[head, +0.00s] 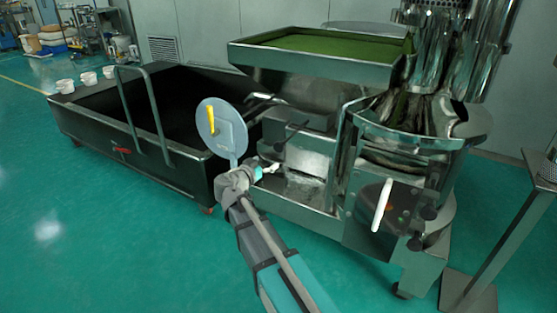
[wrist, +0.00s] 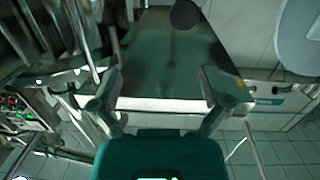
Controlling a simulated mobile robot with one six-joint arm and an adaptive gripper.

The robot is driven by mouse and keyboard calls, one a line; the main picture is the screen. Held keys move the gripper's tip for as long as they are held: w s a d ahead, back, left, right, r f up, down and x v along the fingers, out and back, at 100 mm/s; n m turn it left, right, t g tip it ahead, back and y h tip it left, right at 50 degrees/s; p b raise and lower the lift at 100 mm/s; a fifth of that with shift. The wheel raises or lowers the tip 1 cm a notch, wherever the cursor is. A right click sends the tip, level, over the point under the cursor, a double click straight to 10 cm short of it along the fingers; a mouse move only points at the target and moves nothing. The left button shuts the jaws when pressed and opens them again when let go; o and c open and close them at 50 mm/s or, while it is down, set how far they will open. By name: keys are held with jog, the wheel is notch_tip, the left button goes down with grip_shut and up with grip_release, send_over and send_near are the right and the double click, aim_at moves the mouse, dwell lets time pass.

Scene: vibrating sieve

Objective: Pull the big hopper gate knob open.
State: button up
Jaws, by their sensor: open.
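The hopper gate knob looks to be the small black ball (head: 279,147) on a thin rod at the front of the machine, below the hopper tray (head: 310,68). A dark round knob (wrist: 185,14) shows at the top of the wrist view, beyond my fingertips. My gripper (head: 264,172) is just below and left of the black ball in the head view. In the wrist view my gripper (wrist: 160,76) has its two fingers wide apart, with nothing held between them. I see a gap between the fingers and the knob.
A grey disc with a yellow mark (head: 220,128) stands close to my wrist. A long dark bin (head: 180,152) is at the left. The sieve drum (head: 420,125) and a white handle (head: 381,205) are at the right. Green floor (head: 100,235) is clear at the front left.

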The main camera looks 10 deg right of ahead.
aim_at(277, 148)
jog(key=a+f+b, duration=0.1)
jog(key=w+a+f+t+b, duration=0.1)
jog(key=shift+w+a, duration=0.1)
jog(key=shift+a, duration=0.2)
dwell(0.3)
jog(key=x, duration=1.3)
jog(key=shift+w+d+r, duration=0.15)
jog(key=shift+w, duration=0.3)
